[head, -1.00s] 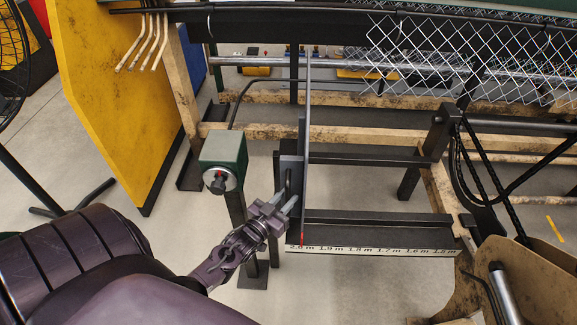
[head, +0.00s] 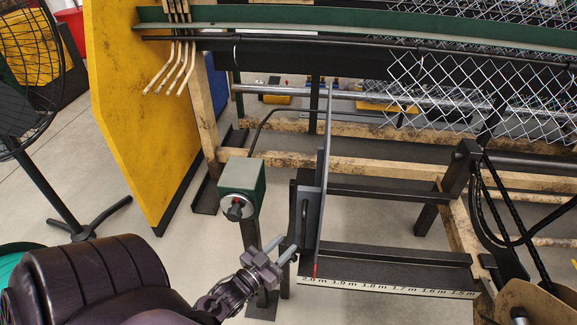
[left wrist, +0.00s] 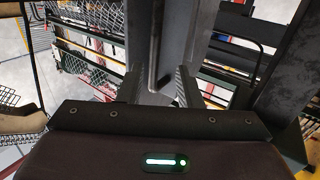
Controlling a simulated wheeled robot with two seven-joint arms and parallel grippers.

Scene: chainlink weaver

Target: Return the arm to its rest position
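My left gripper (head: 280,249) is in the lower middle of the head view, at the left of the dark upright stop plate (head: 312,215) and its handle (head: 304,220). Its two fingers are apart with nothing held between them. In the left wrist view, the open fingers (left wrist: 158,88) point toward the handle (left wrist: 158,62), which shows between and beyond them. The gap to the handle looks small. My right gripper is not in view in either frame.
A green box with a knob (head: 241,188) stands on a post left of the gripper. A measuring scale (head: 385,287) runs along the bench edge at right. Chain-link mesh (head: 470,90) hangs behind. A yellow panel (head: 145,110) and a fan (head: 25,70) are at left. Floor below the bench is clear.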

